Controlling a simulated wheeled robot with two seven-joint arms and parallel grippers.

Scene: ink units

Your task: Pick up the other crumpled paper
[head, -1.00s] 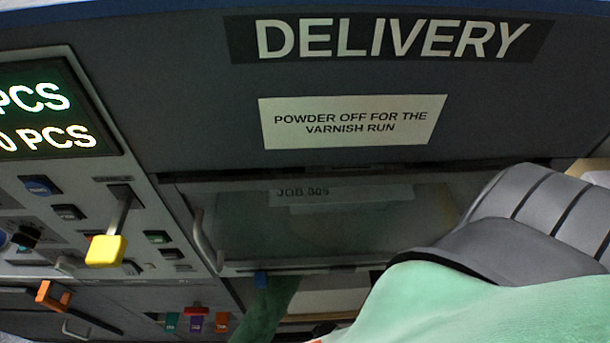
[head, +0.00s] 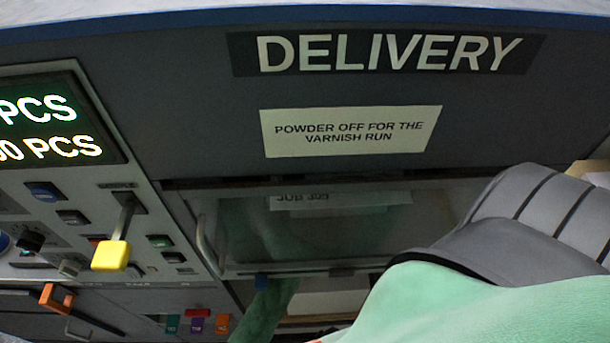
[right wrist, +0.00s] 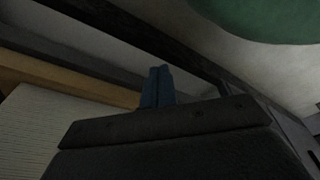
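No crumpled paper can be made out in either view. In the right wrist view, the two blue fingers of my right gripper (right wrist: 158,72) stand side by side with no clear gap. No object shows between them. In the head view, my grey and green arm fills the lower right and hides what lies behind it. A smaller green part stands at the bottom centre, below a small blue piece at the guard's lower edge; I cannot tell whether they belong to one of my arms. My left gripper cannot be identified.
The DELIVERY panel (head: 190,120) spans the top. Below it is a clear guard window (head: 340,235) with a handle (head: 204,235). A control panel with a yellow-tipped lever (head: 110,255) stands at left. A pale ribbed surface (right wrist: 50,130) and tan bar (right wrist: 75,82) lie near the right gripper.

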